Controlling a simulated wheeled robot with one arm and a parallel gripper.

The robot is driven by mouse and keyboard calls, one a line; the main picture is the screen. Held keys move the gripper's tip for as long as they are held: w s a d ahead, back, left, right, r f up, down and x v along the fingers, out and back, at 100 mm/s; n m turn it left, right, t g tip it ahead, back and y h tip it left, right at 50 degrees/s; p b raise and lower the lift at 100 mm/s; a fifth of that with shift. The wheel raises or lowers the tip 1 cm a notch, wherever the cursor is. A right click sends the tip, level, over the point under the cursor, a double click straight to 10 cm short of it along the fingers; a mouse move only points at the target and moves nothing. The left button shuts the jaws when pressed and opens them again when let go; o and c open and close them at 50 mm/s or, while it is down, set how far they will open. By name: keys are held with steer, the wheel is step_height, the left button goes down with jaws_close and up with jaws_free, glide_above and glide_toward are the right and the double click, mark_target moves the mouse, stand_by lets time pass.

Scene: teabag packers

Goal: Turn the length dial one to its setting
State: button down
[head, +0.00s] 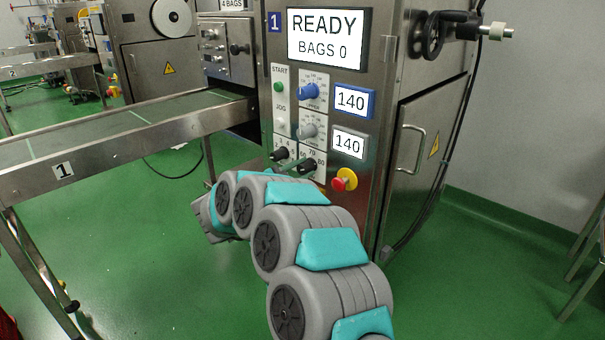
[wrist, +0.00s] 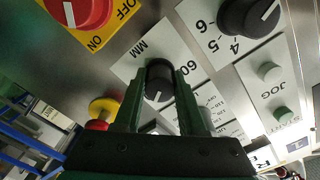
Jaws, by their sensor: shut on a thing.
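The length dial (wrist: 159,80) is a black knob with a white pointer line, on a white plate marked MM and 60 in the wrist view. In the head view the same dial (head: 307,167) sits low on machine 1's front panel, below a scale reading 60, 70 and 80. My gripper (wrist: 164,84) has its green fingers on both sides of the dial, shut on it. In the head view my gripper (head: 297,164) reaches the panel from the lower left, largely hidden behind my arm. The fingers hide part of the scale, so the exact setting is unclear.
A second black dial (head: 280,153) is just left of the held one. A red emergency button (head: 344,180) sits to the right. Above are a blue dial (head: 309,91), a grey dial (head: 308,130) and two displays reading 140. A conveyor (head: 120,135) extends left.

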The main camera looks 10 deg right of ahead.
stand_by(0.4)
steer(key=shift+c, duration=2.4)
jaws_free()
steer(key=v, duration=0.7)
steer(key=shift+s+a+p, duration=0.25)
steer(key=shift+a+p, duration=0.1)
steer(key=shift+p, duration=0.05)
